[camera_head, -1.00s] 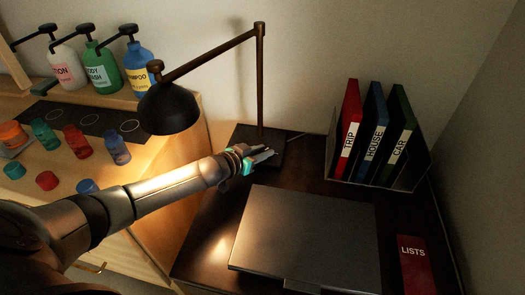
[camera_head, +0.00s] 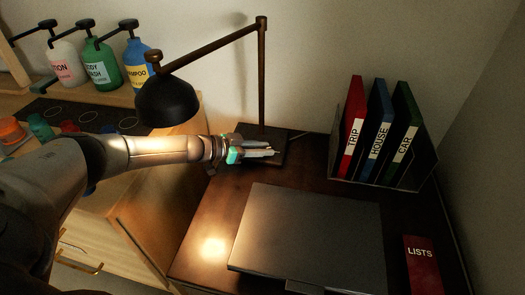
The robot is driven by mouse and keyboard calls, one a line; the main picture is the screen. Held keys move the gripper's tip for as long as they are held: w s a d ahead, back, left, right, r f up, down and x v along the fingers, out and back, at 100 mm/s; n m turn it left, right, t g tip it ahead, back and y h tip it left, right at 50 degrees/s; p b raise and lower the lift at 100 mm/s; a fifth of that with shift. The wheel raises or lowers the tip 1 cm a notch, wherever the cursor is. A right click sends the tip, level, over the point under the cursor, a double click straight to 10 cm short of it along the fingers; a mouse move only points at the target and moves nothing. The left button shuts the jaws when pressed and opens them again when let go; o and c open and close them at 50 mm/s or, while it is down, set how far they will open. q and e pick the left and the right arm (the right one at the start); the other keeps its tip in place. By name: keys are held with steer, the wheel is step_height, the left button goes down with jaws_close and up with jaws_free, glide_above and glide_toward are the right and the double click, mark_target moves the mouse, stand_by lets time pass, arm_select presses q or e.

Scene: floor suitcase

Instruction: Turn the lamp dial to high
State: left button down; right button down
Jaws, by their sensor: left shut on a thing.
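The desk lamp has a black shade (camera_head: 168,100), a brass jointed arm (camera_head: 213,48) and a dark square base (camera_head: 272,136) at the back of the dark desk. Its light falls on the desk as a bright spot. My left gripper (camera_head: 268,153) is over the front part of the lamp base, its fingers pointing right. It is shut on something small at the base. The dial itself is hidden or too small to make out. My right gripper is not in view.
A closed laptop (camera_head: 308,240) lies in front of the lamp base. A file holder (camera_head: 385,183) with upright binders stands at the back right, and a red LISTS book (camera_head: 422,262) lies at the right. Pump bottles (camera_head: 103,66) stand on the left shelf.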

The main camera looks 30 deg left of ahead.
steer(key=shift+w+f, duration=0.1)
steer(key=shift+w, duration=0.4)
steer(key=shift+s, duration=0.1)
arm_select(q)
steer(key=c, duration=0.7)
jaws_free()
steer(key=shift+o, duration=0.2)
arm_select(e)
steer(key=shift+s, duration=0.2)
arm_select(q)
steer(key=shift+s+a+r, duration=0.2)
steer(key=shift+s+a, duration=0.15)
steer(key=p+v, duration=0.3)
steer(key=v, duration=0.7)
steer(key=shift+a, duration=0.1)
steer(key=shift+s+a+r, duration=0.2)
steer(key=shift+s+a, duration=0.05)
steer(key=shift+s, duration=0.05)
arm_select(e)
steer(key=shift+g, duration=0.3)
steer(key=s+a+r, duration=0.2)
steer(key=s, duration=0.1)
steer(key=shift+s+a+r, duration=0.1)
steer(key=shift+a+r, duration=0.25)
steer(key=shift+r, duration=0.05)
